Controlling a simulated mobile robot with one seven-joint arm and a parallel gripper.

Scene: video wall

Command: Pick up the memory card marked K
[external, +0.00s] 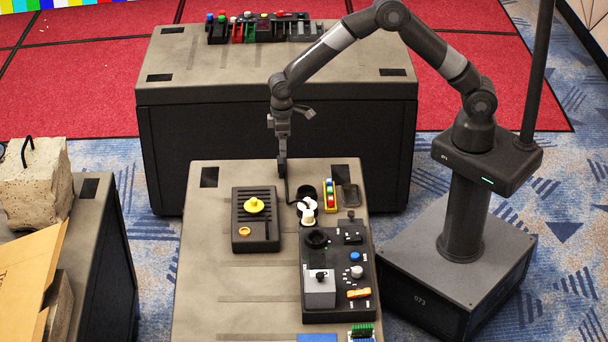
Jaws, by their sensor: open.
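No letter K is readable at this size, so I cannot tell which item is the memory card marked K. A blue flat piece (317,338) and a green card-like piece (362,331) lie at the near edge of the front table, both cut by the frame's bottom. My gripper (283,174) points down over the far part of the front table (205,255), just beyond a black slotted box (243,240) with a yellow knob. It is open, with nothing visible in it.
A black control panel (338,310) with knobs stands at the table's right. A white part (307,210), a black ring and a yellow strip with coloured buttons (330,195) lie beyond it. The table's left side is clear. Coloured items line the rear table (270,70).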

